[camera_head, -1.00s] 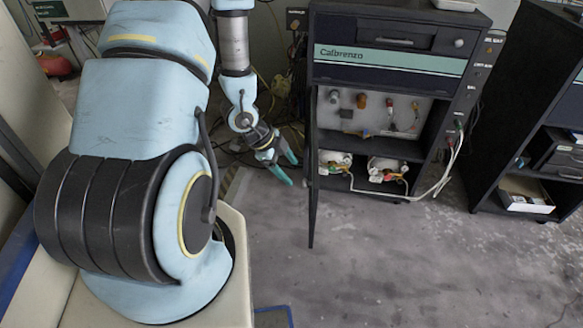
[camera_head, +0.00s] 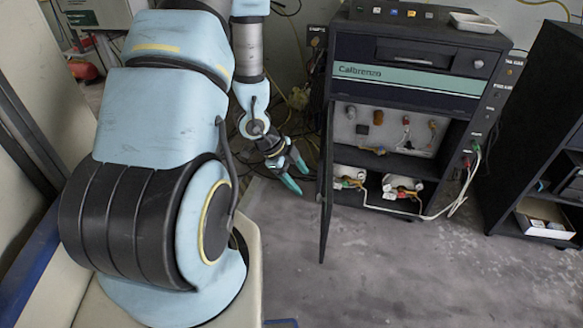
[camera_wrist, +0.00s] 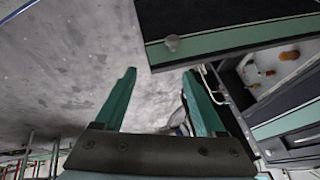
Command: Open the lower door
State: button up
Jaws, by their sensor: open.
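The dark cabinet marked Calibrenzo (camera_head: 405,78) stands right of centre in the head view. Its lower door (camera_head: 326,205) is hinged at the left and stands swung out toward the camera, seen almost edge-on. The lower compartment is exposed. In the wrist view the door (camera_wrist: 225,22) is a dark panel with a green stripe and a round knob (camera_wrist: 172,43). My gripper (camera_head: 296,174) is just left of the door, fingers apart and empty. In the wrist view its green fingers (camera_wrist: 159,75) point toward the floor area beside the door, with nothing between them.
Inside the cabinet are a board with several coloured fittings (camera_head: 385,130) and two white parts (camera_head: 402,187) with cables below. A white tray (camera_head: 473,21) sits on top. Another dark cabinet (camera_head: 530,130) with a white box stands at right. The floor (camera_head: 400,275) in front is clear.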

jog(key=v, duration=1)
jog(key=shift+p, duration=0.4)
jog(key=shift+s, duration=0.1)
